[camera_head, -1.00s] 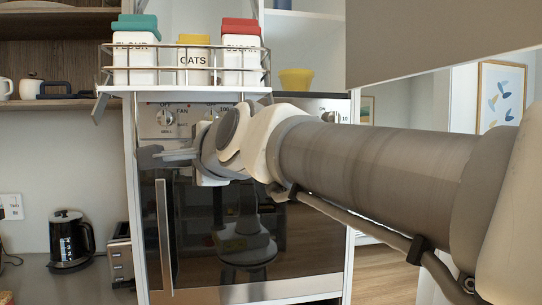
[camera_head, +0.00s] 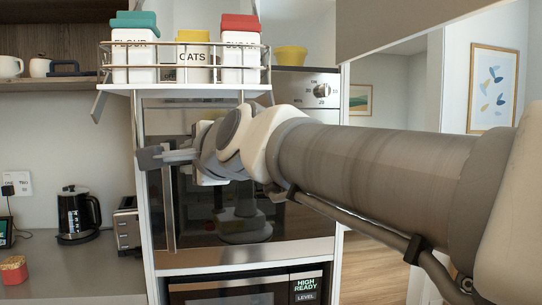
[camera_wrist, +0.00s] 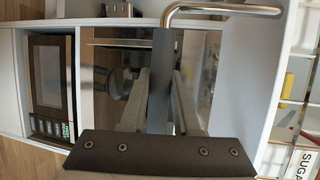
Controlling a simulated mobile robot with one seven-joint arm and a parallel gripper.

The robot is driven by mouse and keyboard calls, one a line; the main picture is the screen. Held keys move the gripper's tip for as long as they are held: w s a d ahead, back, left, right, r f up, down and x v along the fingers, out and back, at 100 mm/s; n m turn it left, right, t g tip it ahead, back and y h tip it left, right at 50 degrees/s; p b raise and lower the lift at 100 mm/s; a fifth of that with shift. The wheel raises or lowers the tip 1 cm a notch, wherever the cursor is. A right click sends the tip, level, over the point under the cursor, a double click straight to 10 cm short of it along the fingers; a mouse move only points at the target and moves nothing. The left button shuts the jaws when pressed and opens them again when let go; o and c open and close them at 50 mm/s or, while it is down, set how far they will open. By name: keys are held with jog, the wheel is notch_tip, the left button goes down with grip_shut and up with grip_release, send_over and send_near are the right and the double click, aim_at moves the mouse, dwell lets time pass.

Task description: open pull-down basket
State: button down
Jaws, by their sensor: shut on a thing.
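The pull-down basket (camera_head: 185,90) is a white tray with a wire rail, at the upper left in the head view. It holds canisters labelled FLOUR (camera_head: 134,65) and OATS (camera_head: 192,60), and a red-lidded one (camera_head: 240,60). It hangs in front of the oven's top panel. My gripper (camera_head: 152,157) is below the tray, in front of the oven door. In the wrist view my gripper (camera_wrist: 160,85) is shut on a bent metal handle (camera_wrist: 225,9), its grip partly hidden by the fingers. The basket's wire rail and sugar canister (camera_wrist: 302,160) show at the right edge there.
A dark oven (camera_head: 285,200) with a vertical handle is behind my gripper, with a microwave (camera_head: 235,290) below. A black kettle (camera_head: 76,213) and toaster (camera_head: 126,225) stand on the left counter. A large grey panel (camera_head: 400,20) hangs at the upper right.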

dwell(0.3)
jog(key=c, duration=0.7)
grip_release()
jog(key=shift+o, duration=0.2)
jog(key=shift+s+d, duration=0.1)
jog(key=shift+s, duration=0.05)
jog(key=p+v, duration=0.1)
jog(key=v, duration=1.6)
jog(key=shift+d, duration=0.1)
